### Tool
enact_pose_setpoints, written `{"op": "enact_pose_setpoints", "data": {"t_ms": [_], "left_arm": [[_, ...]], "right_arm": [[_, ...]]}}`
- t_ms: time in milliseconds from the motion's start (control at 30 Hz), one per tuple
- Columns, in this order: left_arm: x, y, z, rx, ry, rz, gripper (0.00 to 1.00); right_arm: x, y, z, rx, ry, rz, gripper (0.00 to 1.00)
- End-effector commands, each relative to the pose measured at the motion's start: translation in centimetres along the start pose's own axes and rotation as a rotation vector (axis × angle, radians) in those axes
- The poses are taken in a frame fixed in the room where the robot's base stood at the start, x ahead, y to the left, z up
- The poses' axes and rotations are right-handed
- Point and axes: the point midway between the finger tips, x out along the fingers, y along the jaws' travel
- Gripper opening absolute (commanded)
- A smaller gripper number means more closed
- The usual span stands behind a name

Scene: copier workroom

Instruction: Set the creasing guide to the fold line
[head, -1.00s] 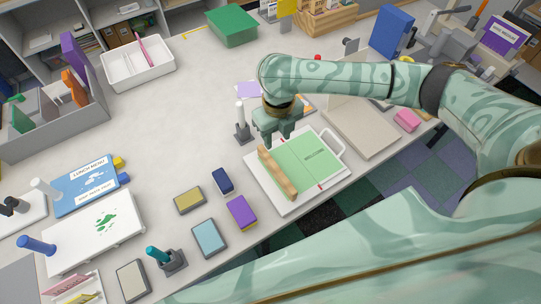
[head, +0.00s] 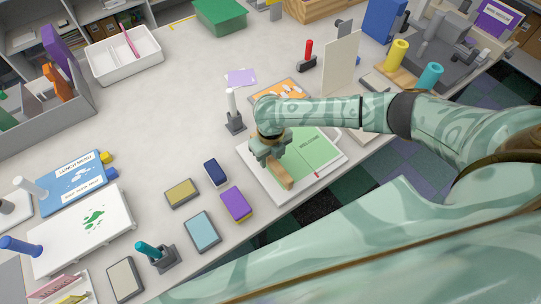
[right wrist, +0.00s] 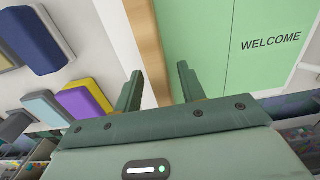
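The wooden creasing guide (head: 282,177) is a bar lying across the left part of a white board (head: 262,184). A green card (head: 315,150) marked WELCOME lies on the board to the right of the bar. A faint fold line runs down the card, right of the bar; a small red mark (head: 317,174) is at the board's front edge. My right gripper (head: 270,158) is over the bar's far part and hides it. In the right wrist view its fingers (right wrist: 160,85) are apart, with the bar (right wrist: 146,45) showing between them, nearer the left finger. Contact is unclear. My left gripper is out of view.
Blue (head: 215,173), yellow (head: 182,193), purple (head: 236,204) and light-blue (head: 202,232) blocks lie left of the board. A white-handled stamp (head: 233,112) stands behind it. An orange card (head: 280,90) and an upright beige panel (head: 341,65) are farther back. The table's middle left is clear.

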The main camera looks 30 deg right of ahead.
Motion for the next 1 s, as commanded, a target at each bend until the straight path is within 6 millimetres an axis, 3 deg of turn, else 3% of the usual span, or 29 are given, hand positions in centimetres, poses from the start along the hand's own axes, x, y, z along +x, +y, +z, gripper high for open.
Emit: {"op": "enact_pose_setpoints", "data": {"t_ms": [167, 300, 467, 800, 1000], "left_arm": [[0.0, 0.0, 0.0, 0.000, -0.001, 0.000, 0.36], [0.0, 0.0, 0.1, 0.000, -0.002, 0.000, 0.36], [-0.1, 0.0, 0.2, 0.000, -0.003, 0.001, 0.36], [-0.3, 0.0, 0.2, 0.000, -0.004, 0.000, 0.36], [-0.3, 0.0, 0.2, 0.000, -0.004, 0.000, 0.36]], "right_arm": [[0.0, 0.0, 0.0, 0.000, 0.000, 0.000, 0.37], [-0.1, 0.0, 0.0, 0.000, 0.000, 0.000, 0.00], [-0.1, -0.2, 0.0, 0.001, 0.000, -0.001, 0.00], [-0.1, -6.3, 0.1, 0.005, 0.000, -0.002, 0.00], [-0.1, -7.1, 0.1, 0.002, -0.001, 0.000, 0.00]]}}
